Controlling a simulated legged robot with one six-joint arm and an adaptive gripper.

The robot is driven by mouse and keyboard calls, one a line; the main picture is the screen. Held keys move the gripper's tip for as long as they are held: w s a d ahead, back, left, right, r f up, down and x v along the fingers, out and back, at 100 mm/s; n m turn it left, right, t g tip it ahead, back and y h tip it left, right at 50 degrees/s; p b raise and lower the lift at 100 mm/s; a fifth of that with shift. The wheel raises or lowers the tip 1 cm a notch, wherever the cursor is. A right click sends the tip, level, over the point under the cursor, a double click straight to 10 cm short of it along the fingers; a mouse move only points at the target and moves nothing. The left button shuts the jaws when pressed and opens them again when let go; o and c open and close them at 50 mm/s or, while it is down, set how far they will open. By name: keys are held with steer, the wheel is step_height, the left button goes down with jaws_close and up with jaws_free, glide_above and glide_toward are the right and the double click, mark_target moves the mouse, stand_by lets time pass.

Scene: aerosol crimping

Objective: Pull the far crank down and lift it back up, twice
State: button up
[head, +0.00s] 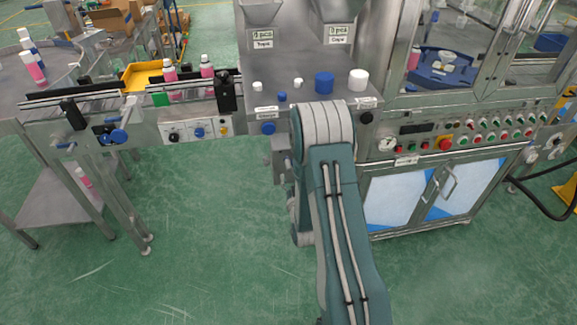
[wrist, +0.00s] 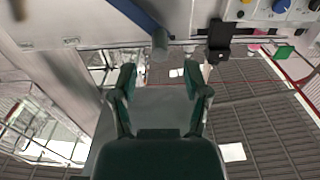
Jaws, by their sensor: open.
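In the wrist view, my gripper (wrist: 158,82) is open, its two teal fingers spread apart with nothing between them. A blue bar (wrist: 140,14) with a grey rounded end (wrist: 160,44) lies just beyond the fingertips; it looks like a crank arm and its handle. The fingers look apart from it. In the head view, my arm covers the gripper and the area in front of the machine's middle, so this crank cannot be made out there. I cannot tell from the frames whether it is the far crank.
A conveyor (head: 100,97) with pink bottles (head: 207,67) runs left of the machine. A blue knob (head: 118,136) sits on its front. A control panel (head: 440,141) with buttons stands right of my arm. White and blue caps (head: 324,82) are on the steel top.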

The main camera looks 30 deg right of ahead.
mark_target(288, 164)
steer(key=x, duration=0.5)
steer(key=shift+w+d, duration=0.1)
steer(key=shift+w, duration=0.25)
jaws_close()
